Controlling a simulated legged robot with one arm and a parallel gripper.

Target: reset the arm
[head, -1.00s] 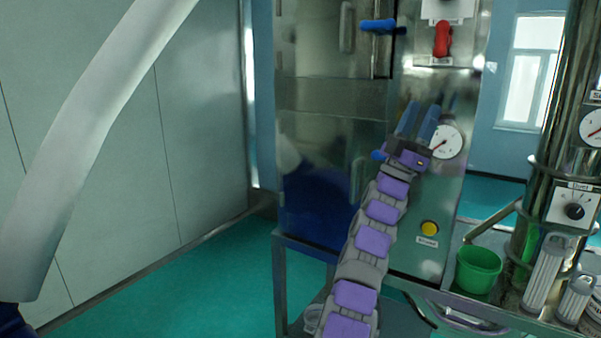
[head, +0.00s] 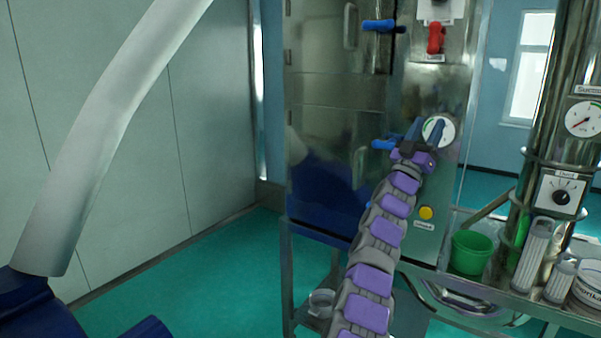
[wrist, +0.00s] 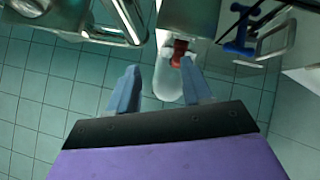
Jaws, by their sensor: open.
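My arm, grey with purple pads, reaches up from the bottom of the head view. My gripper (head: 427,130) is at its far end, in front of the steel cabinet (head: 330,90) in the picture. Its two blue fingers are apart with nothing between them, and they partly cover a round white gauge (head: 446,131). I cannot tell how far the fingers are from the panel. In the wrist view my gripper (wrist: 160,80) also shows open, with a pale rounded object (wrist: 168,84) and a red part (wrist: 179,50) beyond the fingers.
The cabinet has blue handles (head: 379,25) (head: 384,145), a red knob (head: 436,39) and a yellow button (head: 426,213). A green bucket (head: 462,254) stands right of my arm. A white tube (head: 105,120) crosses the left. Green floor (head: 215,265) is open between wall and cabinet.

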